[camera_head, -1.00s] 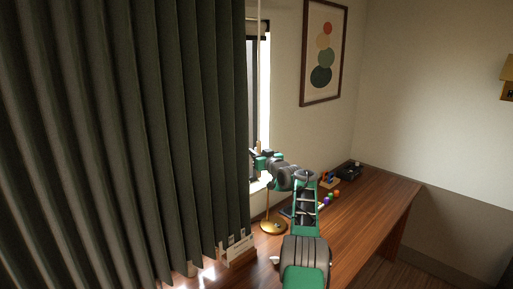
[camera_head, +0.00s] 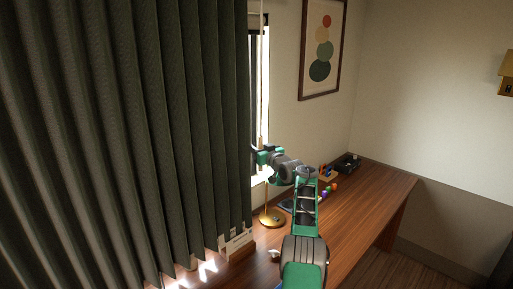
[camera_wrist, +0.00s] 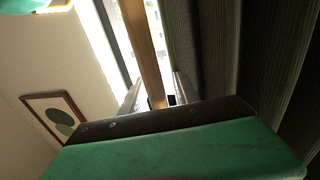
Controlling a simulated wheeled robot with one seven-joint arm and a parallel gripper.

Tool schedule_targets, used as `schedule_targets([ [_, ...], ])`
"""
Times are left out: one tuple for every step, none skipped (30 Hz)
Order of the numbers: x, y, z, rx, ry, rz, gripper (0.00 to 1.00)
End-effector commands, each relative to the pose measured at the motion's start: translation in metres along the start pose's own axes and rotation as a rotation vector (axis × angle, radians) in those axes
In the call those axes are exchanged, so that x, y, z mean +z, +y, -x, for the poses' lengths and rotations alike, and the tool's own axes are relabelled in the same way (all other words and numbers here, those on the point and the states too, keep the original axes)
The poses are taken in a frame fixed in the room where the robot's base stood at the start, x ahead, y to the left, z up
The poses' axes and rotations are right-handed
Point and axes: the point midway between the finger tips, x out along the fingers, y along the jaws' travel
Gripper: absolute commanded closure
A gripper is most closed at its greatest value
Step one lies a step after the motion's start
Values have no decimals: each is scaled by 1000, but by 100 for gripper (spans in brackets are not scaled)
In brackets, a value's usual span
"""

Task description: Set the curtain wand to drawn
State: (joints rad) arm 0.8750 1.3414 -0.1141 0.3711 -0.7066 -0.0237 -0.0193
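The dark green curtain (camera_head: 120,130) hangs in folds across the left of the head view. Its right edge stands beside a narrow bright strip of window (camera_head: 265,85). The thin curtain wand (camera_head: 261,70) hangs upright in front of this strip. In the wrist view the wand (camera_wrist: 145,50) shows as a brown rod running down between the two fingers. My gripper (camera_wrist: 155,97) is shut on the wand near its lower end, with the fingers close on either side. In the head view my gripper (camera_head: 258,150) is small and partly hidden by my wrist.
A wooden desk (camera_head: 360,210) runs along the wall under my arm. On it stand a brass lamp base (camera_head: 272,220), small coloured balls (camera_head: 328,190) and a dark tray (camera_head: 347,163). A framed picture (camera_head: 322,50) hangs right of the window.

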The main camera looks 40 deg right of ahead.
Motion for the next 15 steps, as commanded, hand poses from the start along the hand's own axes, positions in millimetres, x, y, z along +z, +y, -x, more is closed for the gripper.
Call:
schedule_targets([
  [0,1,0,1,0,0,61],
  [0,1,0,1,-1,0,61],
  [1,1,0,1,-1,0,61],
  [1,1,0,1,-1,-1,61],
  [1,1,0,1,-1,-1,61],
  [1,1,0,1,-2,-1,61],
  [1,1,0,1,-2,-1,61],
  [2,1,0,1,-2,-1,61],
  [3,1,1,1,-1,-1,61],
  [4,1,1,1,-1,0,61],
  [5,1,2,1,-1,0,61],
  [7,1,3,1,-1,0,61],
  [8,2,5,1,0,1,61],
  [9,2,6,1,1,1,61],
  [10,2,9,1,1,0,61],
])
